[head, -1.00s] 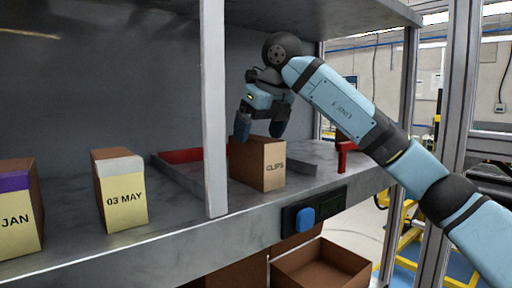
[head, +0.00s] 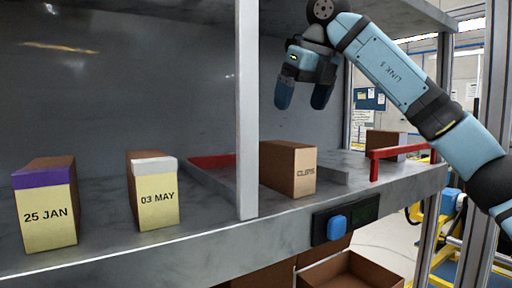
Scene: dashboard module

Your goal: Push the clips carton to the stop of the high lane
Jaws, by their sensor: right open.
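The clips carton (head: 305,172), a brown box marked CLIPS, stands upright on the grey shelf (head: 200,232), right of the white post. A low red bar (head: 212,160) lies behind it to the left. A red frame (head: 402,152) stands to its right, past a low grey divider (head: 338,175). I cannot tell which red piece is the high lane's stop. My right gripper (head: 302,100) hangs above and behind the carton, fingers down, open and empty, clear of it. My left gripper is not in view.
A white post (head: 246,120) rises at the shelf's front. Cartons marked 25 JAN (head: 48,215) and 03 MAY (head: 158,205) stand to the left. Another brown box (head: 385,141) is behind the red frame. A blue button (head: 337,228) is on the front edge, above an open box (head: 352,272).

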